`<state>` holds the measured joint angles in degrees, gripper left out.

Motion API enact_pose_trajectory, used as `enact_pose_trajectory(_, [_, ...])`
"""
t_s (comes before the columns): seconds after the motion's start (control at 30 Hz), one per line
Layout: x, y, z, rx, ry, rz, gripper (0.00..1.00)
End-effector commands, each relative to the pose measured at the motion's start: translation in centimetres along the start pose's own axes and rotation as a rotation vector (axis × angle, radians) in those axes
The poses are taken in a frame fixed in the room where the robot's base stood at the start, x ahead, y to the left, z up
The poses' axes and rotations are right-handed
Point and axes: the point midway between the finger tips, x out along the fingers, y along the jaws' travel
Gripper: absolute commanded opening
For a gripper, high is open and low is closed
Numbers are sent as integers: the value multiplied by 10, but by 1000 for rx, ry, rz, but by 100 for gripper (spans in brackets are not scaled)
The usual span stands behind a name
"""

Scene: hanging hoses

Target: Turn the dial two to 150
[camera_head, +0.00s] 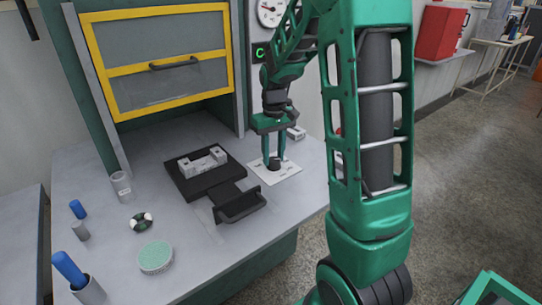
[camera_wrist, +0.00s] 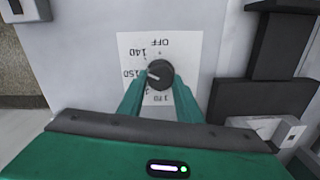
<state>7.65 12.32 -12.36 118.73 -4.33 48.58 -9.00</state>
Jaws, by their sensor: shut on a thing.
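The dial (camera_wrist: 160,75) is a round black knob on a white label plate (camera_wrist: 190,50), which lies on the grey bench. In the wrist view the plate's print is upside down, with OFF, 140, 150 and more marks around the knob. The knob's white pointer line points left, roughly toward the 150 mark. My gripper (camera_wrist: 148,85) is shut on the dial, with one green finger on each side. In the head view my gripper (camera_head: 275,155) reaches straight down onto the dial, hiding part of it; the plate (camera_head: 287,178) shows around it.
A black fixture (camera_head: 193,183) with a light block and a black handled part (camera_head: 240,205) sit just left of the plate. Cylinders, a ring (camera_head: 141,221) and a green disc (camera_head: 156,257) stand further left. A yellow-framed hood door (camera_head: 160,65) rises behind.

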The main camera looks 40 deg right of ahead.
Motion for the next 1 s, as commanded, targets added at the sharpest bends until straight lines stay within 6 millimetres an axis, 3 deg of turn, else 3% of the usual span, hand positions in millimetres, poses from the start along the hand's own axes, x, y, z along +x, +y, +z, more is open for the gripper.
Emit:
enact_pose_trajectory(0.5, [-2,-3,-4,-357,11,2,9])
enact_pose_trajectory(1.0, [-3,-3,-4,-432,13,3,9])
